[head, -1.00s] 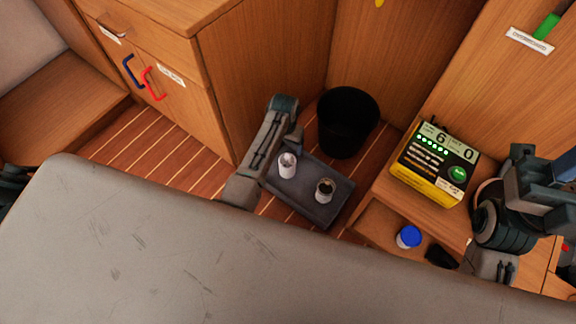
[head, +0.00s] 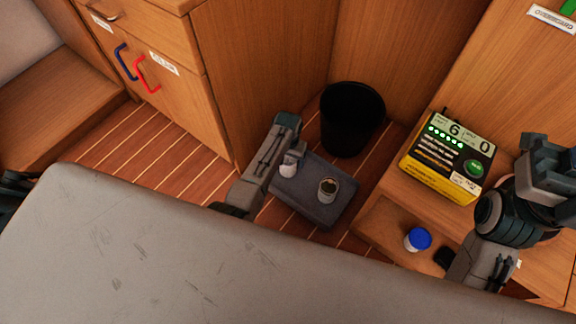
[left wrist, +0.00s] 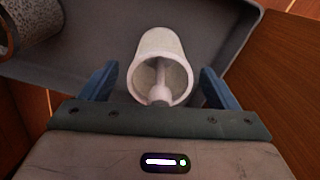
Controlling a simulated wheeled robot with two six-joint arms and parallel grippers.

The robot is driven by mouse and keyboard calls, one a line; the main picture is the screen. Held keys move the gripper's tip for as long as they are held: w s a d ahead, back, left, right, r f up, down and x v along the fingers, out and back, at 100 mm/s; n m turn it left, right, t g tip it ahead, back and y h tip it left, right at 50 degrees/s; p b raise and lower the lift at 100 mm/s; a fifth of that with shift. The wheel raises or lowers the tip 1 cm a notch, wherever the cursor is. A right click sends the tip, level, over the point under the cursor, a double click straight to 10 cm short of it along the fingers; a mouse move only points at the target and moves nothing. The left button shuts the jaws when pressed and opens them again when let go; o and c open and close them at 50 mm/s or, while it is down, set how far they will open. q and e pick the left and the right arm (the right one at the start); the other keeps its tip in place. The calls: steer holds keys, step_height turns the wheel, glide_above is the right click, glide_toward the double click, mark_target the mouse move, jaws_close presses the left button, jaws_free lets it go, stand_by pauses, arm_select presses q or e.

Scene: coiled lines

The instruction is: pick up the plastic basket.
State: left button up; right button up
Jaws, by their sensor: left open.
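The plastic basket looks to be the small white cup (head: 287,171) with a central post inside. It stands on the dark grey tray (head: 319,216) on the floor. In the left wrist view the white basket (left wrist: 160,52) sits between the blue fingers, its open rim toward me. My left gripper (head: 291,164) is open around its near end, with a gap on both sides. A darker, speckled basket (head: 328,190) stands on the same tray, to the right; part of it shows in the left wrist view (left wrist: 28,25).
A black bin (head: 352,120) stands behind the tray. A wooden cabinet (head: 265,80) rises close behind my left arm. At right, a yellow-black device (head: 448,157) and a blue-capped jar (head: 417,239) are near my right arm. A grey surface (head: 150,250) fills the foreground.

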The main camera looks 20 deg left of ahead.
arm_select(q)
steer(key=shift+r, duration=0.15)
steer(key=c, duration=1.2)
